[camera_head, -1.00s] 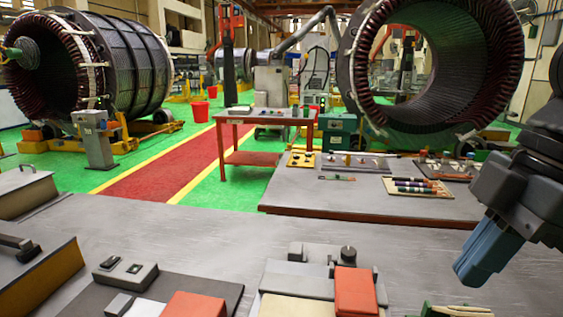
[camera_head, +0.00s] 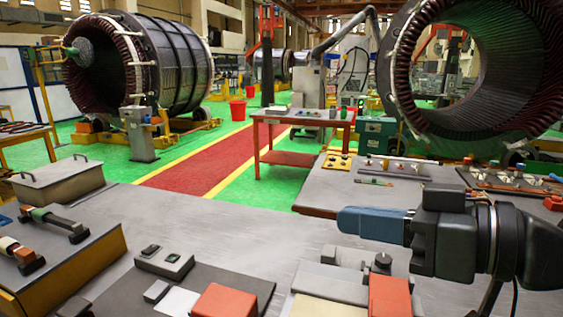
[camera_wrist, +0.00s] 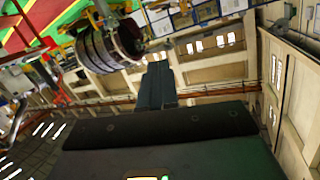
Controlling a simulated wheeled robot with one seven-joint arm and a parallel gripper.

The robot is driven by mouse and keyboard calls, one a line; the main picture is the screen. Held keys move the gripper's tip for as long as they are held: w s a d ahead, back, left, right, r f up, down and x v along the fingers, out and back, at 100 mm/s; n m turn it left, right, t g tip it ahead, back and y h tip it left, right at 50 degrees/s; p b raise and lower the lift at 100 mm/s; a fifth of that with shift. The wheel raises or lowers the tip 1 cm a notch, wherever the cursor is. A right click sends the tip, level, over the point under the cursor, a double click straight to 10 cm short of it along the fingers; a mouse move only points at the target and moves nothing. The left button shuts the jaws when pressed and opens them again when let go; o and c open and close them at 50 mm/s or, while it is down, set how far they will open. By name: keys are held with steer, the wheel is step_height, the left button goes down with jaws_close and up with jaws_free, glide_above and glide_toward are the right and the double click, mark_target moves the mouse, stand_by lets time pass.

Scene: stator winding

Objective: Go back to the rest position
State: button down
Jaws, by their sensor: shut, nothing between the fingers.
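My gripper (camera_head: 345,221) shows at the right of the head view, held level above the grey workbench (camera_head: 225,232) with its blue fingers pointing left. The fingers are together and hold nothing. In the wrist view the blue fingers (camera_wrist: 156,75) point away from any bench, toward the hall's wall and a large stator far off. My gripper touches nothing that I can see. It covers part of the second bench behind it.
A red table (camera_head: 288,158) and large stators (camera_head: 150,65) stand beyond. The bench's middle is clear.

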steer(key=s+d+f+m+t+h, duration=0.3)
steer(key=s+f+m+t+h, duration=0.25)
steer(key=f, duration=0.45)
steer(key=s+d+f+m+t+h, duration=0.2)
steer(key=s+f+m+h, duration=0.35)
steer(key=f+m, duration=0.4)
steer(key=s+d+f+n+g+h, duration=0.1)
steer(key=s+d+f+n, duration=0.2)
steer(key=s, duration=0.8)
steer(key=s+d+n+g+h, duration=0.1)
steer(key=s+d+n, duration=0.25)
steer(key=s, duration=0.75)
step_height(320, 180, down, 10)
steer(key=b, duration=1)
steer(key=shift+s+d, duration=0.25)
steer(key=shift+d, duration=0.1)
steer(key=shift+r+m+t, duration=0.1)
steer(key=shift+m+t, duration=0.15)
